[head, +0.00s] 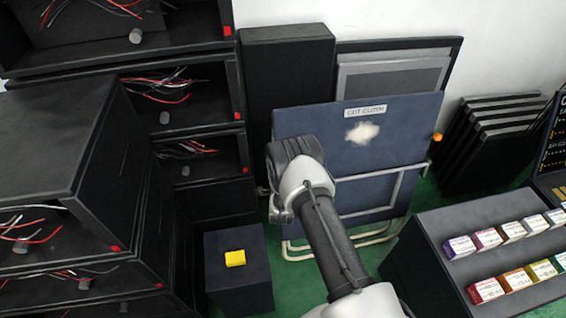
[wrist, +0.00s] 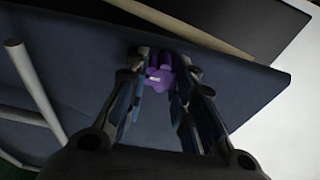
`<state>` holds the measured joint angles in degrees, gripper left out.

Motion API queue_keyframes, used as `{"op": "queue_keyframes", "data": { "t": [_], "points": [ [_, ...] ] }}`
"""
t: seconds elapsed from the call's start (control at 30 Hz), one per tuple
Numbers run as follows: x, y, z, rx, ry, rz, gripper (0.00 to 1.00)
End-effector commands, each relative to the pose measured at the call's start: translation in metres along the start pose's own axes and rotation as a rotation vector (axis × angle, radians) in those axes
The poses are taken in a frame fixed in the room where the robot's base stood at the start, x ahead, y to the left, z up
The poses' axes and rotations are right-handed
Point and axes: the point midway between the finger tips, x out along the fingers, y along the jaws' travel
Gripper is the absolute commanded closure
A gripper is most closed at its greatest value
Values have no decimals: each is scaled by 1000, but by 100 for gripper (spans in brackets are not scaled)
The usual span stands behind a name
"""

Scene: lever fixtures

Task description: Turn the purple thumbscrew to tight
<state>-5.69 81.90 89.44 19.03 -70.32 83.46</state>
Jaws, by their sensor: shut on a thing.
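The purple thumbscrew (wrist: 158,77) shows in the wrist view, on the face of the dark blue panel (wrist: 90,80). A small white mark shows on it. My gripper (wrist: 160,88) is shut on the thumbscrew, one finger on each side of it. In the head view my arm covers the thumbscrew and my gripper, in front of the left part of the blue panel (head: 400,135). The panel bears a label reading "EXIT CLOTH" or similar (head: 365,109) and a pale cloudy patch (head: 362,133).
Black racks with loose wires (head: 180,90) stand at the left. A dark box with a yellow block (head: 235,258) is on the green floor. Small colored boxes (head: 487,289) sit on a stand at the right. An orange knob (head: 437,137) is at the panel's right edge.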

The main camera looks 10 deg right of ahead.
Motion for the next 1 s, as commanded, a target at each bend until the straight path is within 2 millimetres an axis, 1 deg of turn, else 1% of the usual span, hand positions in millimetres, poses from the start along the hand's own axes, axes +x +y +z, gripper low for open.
{"op": "queue_keyframes", "data": {
  "t": [0.2,0.57,0.6,0.9,1.0],
  "points": [
    [0,1,1,31,-3,10,100],
    [0,1,1,34,-4,10,100],
    [0,1,1,34,-4,10,76],
    [0,1,1,34,-2,8,56],
    [0,0,0,34,-1,8,56]
  ]
}}
